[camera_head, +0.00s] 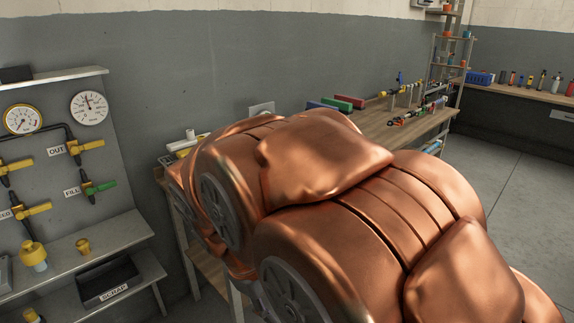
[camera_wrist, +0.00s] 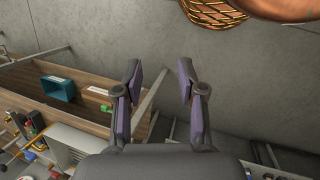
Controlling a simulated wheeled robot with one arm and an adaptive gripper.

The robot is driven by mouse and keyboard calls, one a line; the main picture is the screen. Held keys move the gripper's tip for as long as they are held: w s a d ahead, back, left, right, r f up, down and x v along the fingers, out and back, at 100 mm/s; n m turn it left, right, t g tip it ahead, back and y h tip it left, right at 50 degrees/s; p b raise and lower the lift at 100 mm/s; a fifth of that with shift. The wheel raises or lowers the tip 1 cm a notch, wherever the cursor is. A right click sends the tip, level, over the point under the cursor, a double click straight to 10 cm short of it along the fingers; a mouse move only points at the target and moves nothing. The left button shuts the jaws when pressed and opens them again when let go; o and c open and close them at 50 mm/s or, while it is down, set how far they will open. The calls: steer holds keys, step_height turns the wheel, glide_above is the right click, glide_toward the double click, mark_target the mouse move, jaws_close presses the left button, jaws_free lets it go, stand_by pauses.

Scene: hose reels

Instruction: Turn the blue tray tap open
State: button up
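I cannot tell for sure which fitting is the blue tray tap. A small upright blue piece (camera_head: 400,78) stands among pipe fittings on the far wooden bench (camera_head: 408,125) in the head view; it is too small to make out as a tap. A teal open box (camera_wrist: 58,88) sits on wood at the left of the wrist view. My gripper (camera_wrist: 160,70) is open and empty, its two fingers apart over grey floor or wall, to the right of that box. My copper arm hides much of the bench in the head view, and the gripper does not show there.
A wall panel at left carries gauges (camera_head: 89,108), yellow-handled valves (camera_head: 88,145) and a green-handled valve (camera_head: 100,187). A black scrap bin (camera_head: 107,280) sits on a lower shelf. A blue crate (camera_head: 480,78) stands at the back right. Floor is clear at right.

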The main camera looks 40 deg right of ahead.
steer(key=w+d+r+n+g+h+b, duration=0.1)
steer(key=w+d+r+n+h, duration=0.2)
steer(key=w+d, duration=0.8)
steer(key=w+d+r+n+h+b, duration=0.15)
steer(key=w+d+n+h, duration=0.3)
steer(key=w+d, duration=0.75)
steer(key=w+d+f+n+t+h, duration=0.1)
steer(key=w+d+f+n+h, duration=0.25)
steer(key=w+d, duration=0.45)
steer(key=w+d+f+n+t+h, duration=0.2)
steer(key=w+d+n+h, duration=0.3)
steer(key=w, duration=0.6)
steer(key=shift+y, duration=0.6)
steer(key=shift+s+d+f+p, duration=0.2)
steer(key=shift+d+p, duration=0.2)
steer(key=shift+d, duration=1.6)
steer(key=shift+s+d+f+p, duration=0.15)
steer(key=shift+d+p, duration=0.2)
steer(key=shift+d, duration=1.6)
steer(key=shift+r, duration=0.1)
jaws_close()
